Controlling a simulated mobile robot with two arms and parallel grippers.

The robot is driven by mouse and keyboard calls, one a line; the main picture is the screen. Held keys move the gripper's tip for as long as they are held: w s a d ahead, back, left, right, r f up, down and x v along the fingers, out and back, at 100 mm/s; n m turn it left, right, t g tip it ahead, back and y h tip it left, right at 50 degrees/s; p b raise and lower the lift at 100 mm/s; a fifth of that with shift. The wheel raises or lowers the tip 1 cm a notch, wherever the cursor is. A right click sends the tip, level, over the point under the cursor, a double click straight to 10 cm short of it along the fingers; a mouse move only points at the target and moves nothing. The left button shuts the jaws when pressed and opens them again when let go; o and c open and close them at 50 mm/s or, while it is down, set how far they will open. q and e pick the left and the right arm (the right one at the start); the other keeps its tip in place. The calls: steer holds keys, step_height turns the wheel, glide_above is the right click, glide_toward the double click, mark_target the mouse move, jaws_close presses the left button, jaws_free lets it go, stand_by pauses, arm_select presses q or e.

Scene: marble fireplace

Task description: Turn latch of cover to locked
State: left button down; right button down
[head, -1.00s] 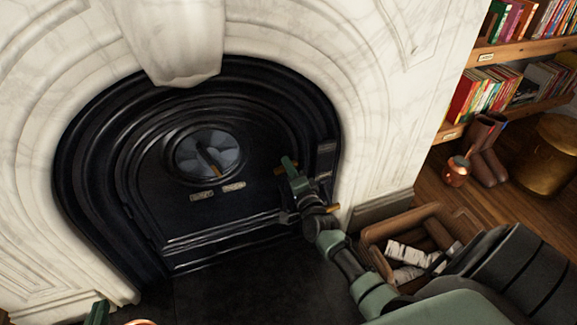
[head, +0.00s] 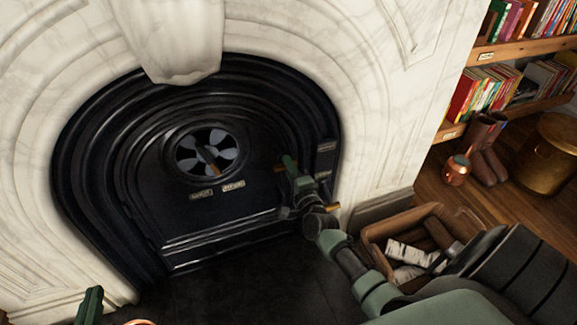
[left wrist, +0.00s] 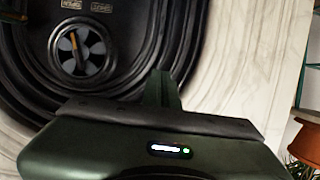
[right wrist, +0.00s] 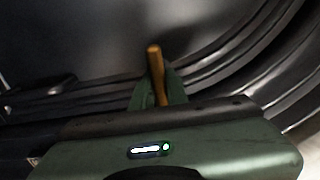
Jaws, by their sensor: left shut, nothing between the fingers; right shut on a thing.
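The cover is a black iron plate (head: 150,185) in the arched fireplace opening, and it appears closed. A brass latch handle (head: 279,168) shows at its right side, partly hidden by my right gripper (head: 289,162). In the right wrist view, the brass handle (right wrist: 154,62) rises from between the green fingers of that gripper (right wrist: 160,88), which is shut on it. My left gripper (head: 92,303) is at the lower left of the head view, away from the cover. In the left wrist view its fingers (left wrist: 164,85) are shut and empty.
A round vent (head: 207,154) with a brass-tipped lever sits on the cover, above two small label plates (head: 233,186). White marble (head: 390,110) surrounds the opening. A box with logs (head: 440,212) stands at the right near my right arm. A copper pot (head: 456,170) is farther right.

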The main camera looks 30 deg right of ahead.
steer(key=c, duration=1.4)
jaws_free()
